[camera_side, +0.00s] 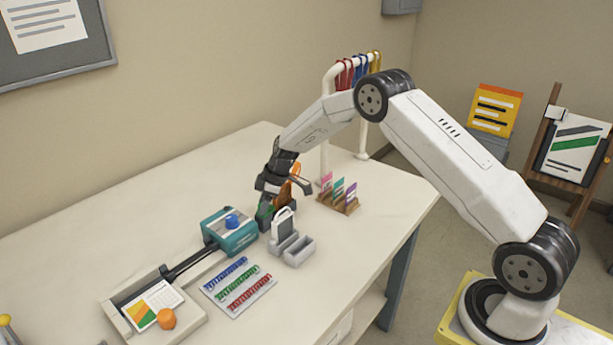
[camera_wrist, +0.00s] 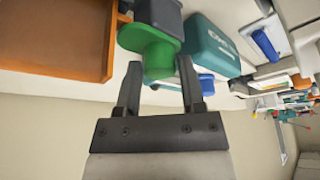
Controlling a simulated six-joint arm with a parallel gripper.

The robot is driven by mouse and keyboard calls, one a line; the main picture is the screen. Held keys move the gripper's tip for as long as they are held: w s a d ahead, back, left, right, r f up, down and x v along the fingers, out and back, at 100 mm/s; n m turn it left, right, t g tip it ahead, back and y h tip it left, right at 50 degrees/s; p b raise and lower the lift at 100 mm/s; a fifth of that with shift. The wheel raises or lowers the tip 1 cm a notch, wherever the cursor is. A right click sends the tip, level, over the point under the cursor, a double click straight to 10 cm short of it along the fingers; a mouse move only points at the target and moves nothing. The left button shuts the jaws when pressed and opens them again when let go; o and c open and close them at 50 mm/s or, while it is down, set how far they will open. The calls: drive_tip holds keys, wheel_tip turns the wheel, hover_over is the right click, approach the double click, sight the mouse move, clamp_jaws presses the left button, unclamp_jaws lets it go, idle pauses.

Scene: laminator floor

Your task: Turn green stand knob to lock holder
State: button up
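The green stand knob (camera_wrist: 150,45) is in the upper middle of the wrist view, below a dark grey block (camera_wrist: 160,12). My gripper (camera_wrist: 160,72) has its two fingers apart, with the lower part of the knob between or just beyond their tips. A small gap seems to show at the left finger; contact at the right finger is unclear. In the side view my gripper (camera_side: 268,200) points down at the green knob (camera_side: 264,214), which it partly hides. A grey holder with a pale upright piece (camera_side: 284,222) stands just right of the knob.
A teal device with a blue knob (camera_side: 230,232) stands close left of the gripper. An orange-brown piece (camera_wrist: 55,40) is near the left finger. Grey bins (camera_side: 298,251), a card rack (camera_side: 339,200) and coloured combs (camera_side: 238,287) are nearby. The back-left table is clear.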

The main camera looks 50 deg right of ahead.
drive_tip(key=shift+o, duration=1.1)
drive_tip(key=v, duration=0.7)
drive_tip(key=shift+s+r, duration=0.15)
drive_tip(key=shift+r, duration=0.2)
drive_tip(key=shift+d, duration=0.1)
drive_tip(key=s+a+r+m+h, duration=0.1)
drive_tip(key=s+a+m, duration=0.1)
drive_tip(key=s, duration=0.7)
drive_tip(key=s+a+r+m+h, duration=0.1)
drive_tip(key=s+a+m, duration=0.2)
drive_tip(key=s, duration=0.7)
drive_tip(key=s+a+r+m+h, duration=0.1)
drive_tip(key=s+a+m, duration=0.2)
drive_tip(key=s, duration=0.7)
drive_tip(key=shift+s+m, duration=0.25)
drive_tip(key=shift+m, duration=0.35)
